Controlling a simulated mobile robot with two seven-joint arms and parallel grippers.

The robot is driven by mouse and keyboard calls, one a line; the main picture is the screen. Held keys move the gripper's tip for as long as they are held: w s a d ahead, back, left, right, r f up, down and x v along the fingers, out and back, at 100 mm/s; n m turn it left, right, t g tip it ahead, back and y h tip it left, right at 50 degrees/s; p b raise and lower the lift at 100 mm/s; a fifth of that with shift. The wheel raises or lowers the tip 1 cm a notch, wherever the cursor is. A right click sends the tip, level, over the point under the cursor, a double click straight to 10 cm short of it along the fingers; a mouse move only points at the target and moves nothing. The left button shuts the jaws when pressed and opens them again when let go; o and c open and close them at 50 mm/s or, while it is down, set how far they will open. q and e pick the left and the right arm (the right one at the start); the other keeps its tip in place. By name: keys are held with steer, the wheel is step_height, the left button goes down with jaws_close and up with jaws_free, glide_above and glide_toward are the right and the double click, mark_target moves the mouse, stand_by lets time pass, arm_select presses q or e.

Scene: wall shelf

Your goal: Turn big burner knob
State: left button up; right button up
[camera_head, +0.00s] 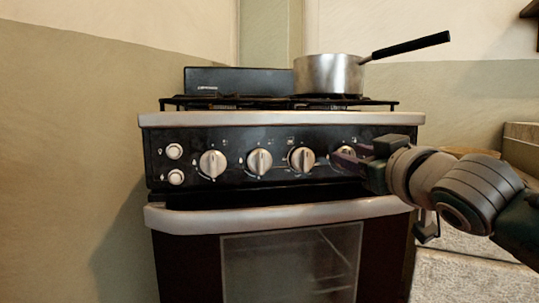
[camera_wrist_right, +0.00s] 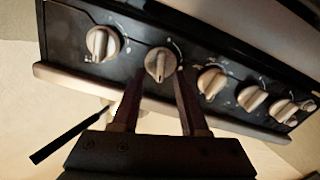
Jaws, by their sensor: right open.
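The stove's black front panel (camera_head: 195,140) carries a row of several large silver knobs, including the far-left knob (camera_head: 212,163), the second (camera_head: 260,162) and the third (camera_head: 302,159). The rightmost knob (camera_head: 346,153) is partly covered by my right gripper (camera_head: 346,160), which reaches in from the right. In the right wrist view, turned roughly upside down, my open, empty right gripper (camera_wrist_right: 158,76) points at the panel. One knob (camera_wrist_right: 160,63) appears between its fingertips, and the end knob (camera_wrist_right: 102,43) lies left of them. Contact cannot be told. My left gripper is out of view.
Two small round knobs (camera_head: 175,164) sit at the panel's left end. A silver oven handle (camera_head: 260,215) runs below the panel. A saucepan (camera_head: 328,76) stands on the stovetop, its black handle pointing right. A wall stands at the left.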

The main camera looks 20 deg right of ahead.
jaws_close()
stand_by(0.3)
stand_by(0.4)
steer(key=shift+a+r+n+p, duration=0.1)
steer(key=shift+a+n+p, duration=0.05)
steer(key=shift+n+p, duration=1.15)
steer(key=shift+w+a+f+n+p, duration=0.15)
steer(key=shift+n+p, duration=0.35)
steer(key=shift+n, duration=1.25)
steer(key=shift+s+a+f+n+p, duration=0.15)
steer(key=shift+n+p, duration=0.3)
steer(key=shift+n, duration=1.35)
steer(key=shift+w+f+n+p, duration=0.1)
steer(key=shift+f+n+p, duration=0.3)
steer(key=shift+n, duration=1.35)
steer(key=shift+r, duration=0.15)
